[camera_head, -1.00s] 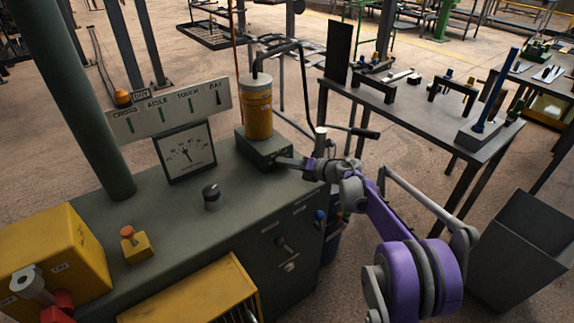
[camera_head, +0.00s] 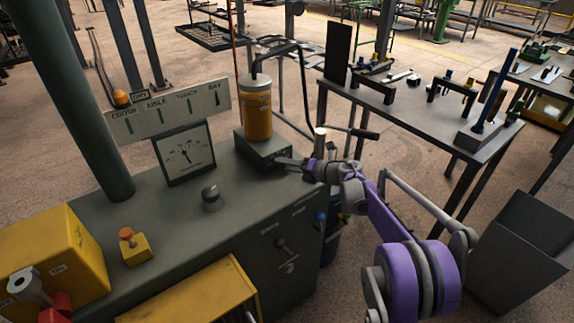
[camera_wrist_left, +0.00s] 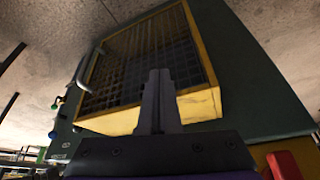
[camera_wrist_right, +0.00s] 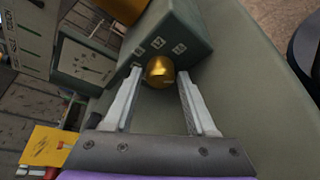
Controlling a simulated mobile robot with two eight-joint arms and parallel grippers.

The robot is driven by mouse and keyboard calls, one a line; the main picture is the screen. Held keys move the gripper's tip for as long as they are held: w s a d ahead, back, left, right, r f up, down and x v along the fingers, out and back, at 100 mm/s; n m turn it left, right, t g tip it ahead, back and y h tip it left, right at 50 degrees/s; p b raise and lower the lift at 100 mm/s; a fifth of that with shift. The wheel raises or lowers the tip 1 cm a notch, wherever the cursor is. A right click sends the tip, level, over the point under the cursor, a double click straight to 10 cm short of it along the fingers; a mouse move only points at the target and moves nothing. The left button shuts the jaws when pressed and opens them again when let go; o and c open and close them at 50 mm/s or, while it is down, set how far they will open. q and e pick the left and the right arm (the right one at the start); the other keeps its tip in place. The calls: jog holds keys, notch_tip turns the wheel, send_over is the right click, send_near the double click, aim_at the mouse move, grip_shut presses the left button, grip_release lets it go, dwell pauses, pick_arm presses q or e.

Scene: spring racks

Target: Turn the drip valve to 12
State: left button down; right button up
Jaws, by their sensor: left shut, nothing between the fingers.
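The drip valve shows as a round brass knob (camera_wrist_right: 160,71) on the face of a dark green block (camera_wrist_right: 190,32) in the right wrist view. My left gripper (camera_wrist_left: 158,78) is shut and empty, in front of a yellow-framed mesh guard (camera_wrist_left: 198,104).
The green cabinet top holds a dial gauge (camera_head: 186,153), a black-capped knob (camera_head: 211,197) and an orange button on a yellow box (camera_head: 135,248). A sign panel (camera_head: 168,110) stands behind. To the right is a dark table (camera_head: 400,110) with fixtures, and a grey bin (camera_head: 520,250).

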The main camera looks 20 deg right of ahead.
jog(key=p+v, duration=0.1)
jog(key=v, duration=0.9)
jog(key=shift+s+d+r, duration=0.15)
jog(key=shift+s+d, duration=0.1)
jog(key=shift+s, duration=0.05)
jog(key=shift+r, duration=0.1)
